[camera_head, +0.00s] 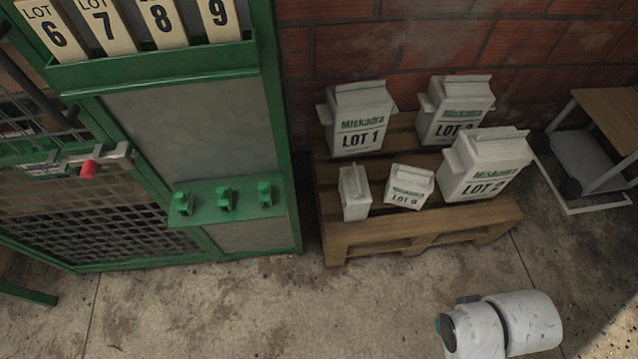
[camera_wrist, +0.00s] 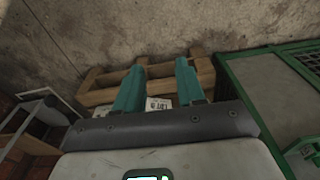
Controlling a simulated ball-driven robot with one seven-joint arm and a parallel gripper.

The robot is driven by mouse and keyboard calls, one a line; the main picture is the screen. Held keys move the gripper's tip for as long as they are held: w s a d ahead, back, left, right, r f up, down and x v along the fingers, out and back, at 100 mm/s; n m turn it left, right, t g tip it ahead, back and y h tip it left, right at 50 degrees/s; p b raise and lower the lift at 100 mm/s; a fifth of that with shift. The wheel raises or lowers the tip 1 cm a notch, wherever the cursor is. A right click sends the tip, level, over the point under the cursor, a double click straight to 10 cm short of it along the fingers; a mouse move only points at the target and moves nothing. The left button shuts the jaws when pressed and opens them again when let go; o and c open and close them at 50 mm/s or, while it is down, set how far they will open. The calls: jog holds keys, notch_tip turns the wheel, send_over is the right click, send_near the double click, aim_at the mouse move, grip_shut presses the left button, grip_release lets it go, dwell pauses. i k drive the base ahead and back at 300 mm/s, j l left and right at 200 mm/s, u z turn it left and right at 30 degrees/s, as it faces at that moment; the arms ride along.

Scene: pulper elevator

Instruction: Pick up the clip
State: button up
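Three small green pieces that look like clips (camera_head: 223,198) stand in a row on a green ledge (camera_head: 205,213) on the front of the green-framed cage. I cannot tell which of them is the clip meant. My gripper (camera_wrist: 160,64) shows in the wrist view with its two teal fingers apart and nothing held between them. Beyond the fingers are the wooden pallet and part of a white bag. In the head view my white arm is at the lower right, far from the ledge, and its fingers are not clearly visible.
A wooden pallet (camera_head: 420,228) holds several white lot bags, including LOT 1 (camera_head: 362,120), against a brick wall. Numbered lot plates (camera_head: 105,25) stand in a green rack above the ledge. A small table (camera_head: 610,115) is at right. The concrete floor (camera_head: 260,310) in front is clear.

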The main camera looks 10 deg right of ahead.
aim_at(354, 189)
jog(key=i+u, duration=0.4)
jog(key=i+l+u, duration=0.1)
jog(key=u, duration=0.3)
jog(key=i+l+u, duration=0.2)
jog(key=u, duration=0.2)
jog(key=i, duration=0.1)
